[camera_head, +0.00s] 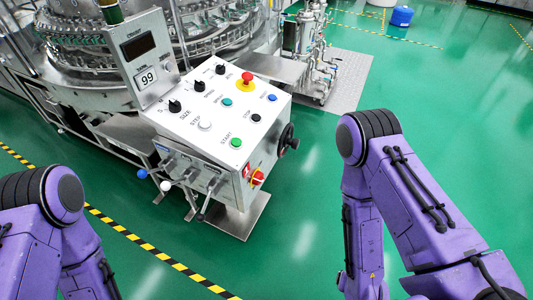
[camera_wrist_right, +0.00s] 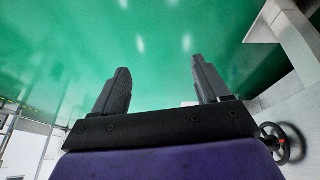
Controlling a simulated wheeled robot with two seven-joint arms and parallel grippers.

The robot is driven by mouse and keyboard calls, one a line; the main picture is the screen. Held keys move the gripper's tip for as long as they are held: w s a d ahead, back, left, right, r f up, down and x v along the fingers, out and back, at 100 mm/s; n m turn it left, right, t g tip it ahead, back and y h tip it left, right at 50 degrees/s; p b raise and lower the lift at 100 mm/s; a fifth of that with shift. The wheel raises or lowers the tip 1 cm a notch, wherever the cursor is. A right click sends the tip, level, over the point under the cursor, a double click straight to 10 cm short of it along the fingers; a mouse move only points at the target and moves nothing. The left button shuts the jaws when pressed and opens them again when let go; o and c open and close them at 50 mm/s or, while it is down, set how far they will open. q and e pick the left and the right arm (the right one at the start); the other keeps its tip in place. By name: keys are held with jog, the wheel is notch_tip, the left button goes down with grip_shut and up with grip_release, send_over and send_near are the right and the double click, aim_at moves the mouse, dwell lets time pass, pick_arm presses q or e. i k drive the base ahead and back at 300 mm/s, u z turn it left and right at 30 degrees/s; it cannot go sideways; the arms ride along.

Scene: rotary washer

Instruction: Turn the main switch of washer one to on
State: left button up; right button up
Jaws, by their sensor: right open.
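The washer's control box (camera_head: 215,120) stands left of centre in the head view, with knobs and buttons on its sloped white top. The switch does not show clearly there. Both purple arms show in the head view, but neither gripper does.
A black handwheel (camera_head: 287,140) sticks out from the box's right side; a wheel with a red mark (camera_wrist_right: 275,143) shows at the right wrist view's lower right. Levers with ball ends (camera_head: 166,186) hang at the box's front. Green floor right of the box is free around my right arm.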

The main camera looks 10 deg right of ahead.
aim_at(258, 178)
jog(key=z, duration=2.35)
jog(key=i, duration=2.1)
jog(key=u, duration=2.95)
